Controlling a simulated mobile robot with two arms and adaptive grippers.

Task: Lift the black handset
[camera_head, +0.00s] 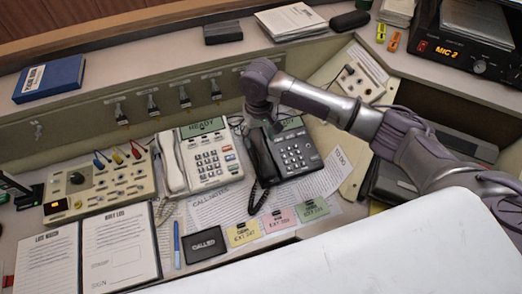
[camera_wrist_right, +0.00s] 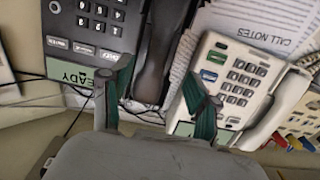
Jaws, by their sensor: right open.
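The black handset (camera_head: 262,160) lies along the left side of the black desk phone (camera_head: 293,152), its coiled cord hanging from the near end. My right gripper (camera_head: 265,122) is above the far end of the handset, which it partly covers. In the right wrist view the handset (camera_wrist_right: 157,50) runs up between the two spread fingers of the gripper (camera_wrist_right: 157,108). The fingers are open, one on each side of the handset's line, with the black phone (camera_wrist_right: 95,30) on the left. Contact cannot be told.
A white phone (camera_head: 205,158) stands close to the left of the black one. Notes and coloured cards (camera_head: 243,232) lie in front. A switch box (camera_head: 100,185) is farther left, and a radio marked MIC 2 (camera_head: 470,45) stands at upper right.

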